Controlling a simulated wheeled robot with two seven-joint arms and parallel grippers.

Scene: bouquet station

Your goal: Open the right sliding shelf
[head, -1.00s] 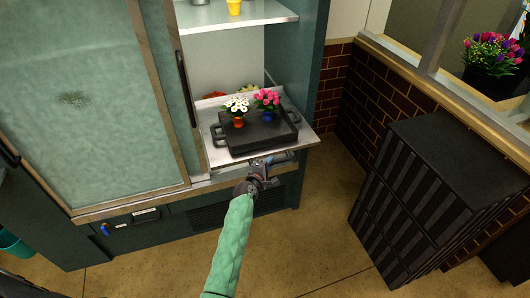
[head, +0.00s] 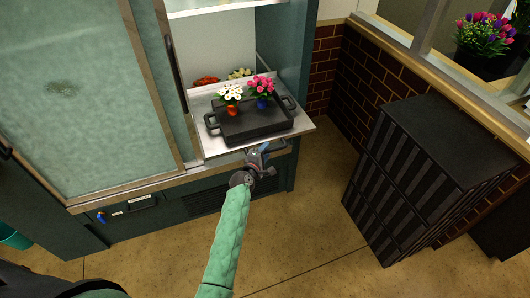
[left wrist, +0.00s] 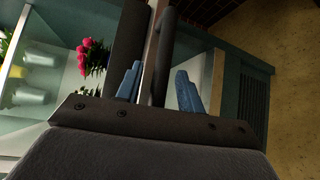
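The right sliding shelf (head: 303,131) is a metal plate that juts out from the right bay of the green cabinet. It carries a black two-handled tray (head: 250,130) with a white-flowered pot (head: 231,97) and a pink-flowered pot (head: 262,92). My left gripper (head: 262,152) is at the shelf's front edge, below the tray. In the left wrist view, its blue fingers (left wrist: 158,88) are apart, with a dark bar (left wrist: 165,55) between them and a visible gap beside the right finger. The full contact is hidden. My right gripper is not in view.
A closed glass door (head: 80,100) fills the cabinet's left side. Red and yellow flowers (head: 206,81) show behind the shelf. A dark slatted crate block (head: 425,185) stands at the right by a brick wall (head: 375,75). The floor (head: 310,240) in front is clear.

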